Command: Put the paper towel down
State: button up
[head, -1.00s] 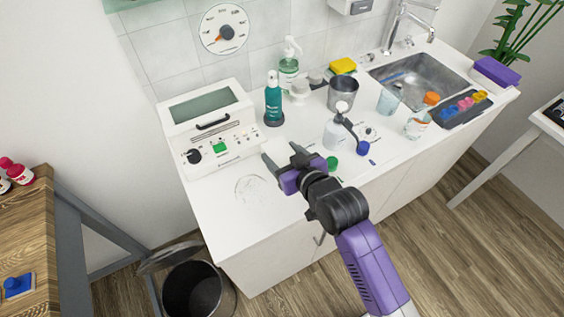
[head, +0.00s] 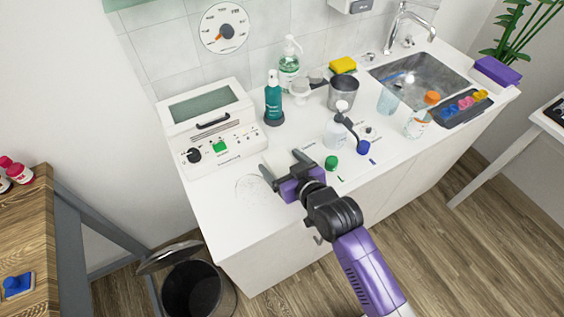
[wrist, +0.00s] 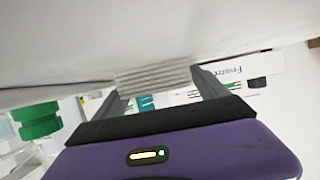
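A white, ribbed block that looks like the folded paper towel (wrist: 153,77) shows in the wrist view against the white counter, between and just beyond my finger ends. In the head view I cannot pick it out against the white top. My gripper (head: 284,166) is low over the front part of the counter (head: 225,205), its two dark fingers spread apart with what looks like bare white between them. It also shows in the wrist view (wrist: 160,88). Whether a finger still touches the towel is hard to tell.
A white machine (head: 233,147) stands left of my gripper, a teal bottle (head: 273,100) behind it. A green cap (head: 331,163), a blue cap (head: 363,148) and a clear bottle (head: 335,133) are close on the right. An open black bin (head: 193,289) stands below the front left.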

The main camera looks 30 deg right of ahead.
jog(key=shift+r, duration=0.25)
jog(key=v, duration=1.2)
jog(key=shift+b, duration=0.4)
jog(key=s+a, duration=0.1)
jog(key=s, duration=1.2)
jog(key=shift+f, duration=0.3)
jog(key=shift+o, duration=0.6)
jog(key=s+a+r+t, duration=0.1)
jog(key=s+r, duration=0.5)
jog(key=s, duration=0.6)
jog(key=shift+s+a+r, duration=0.2)
jog(key=shift+s+a, duration=0.05)
jog(key=shift+a, duration=0.1)
jog(key=shift+w, duration=0.1)
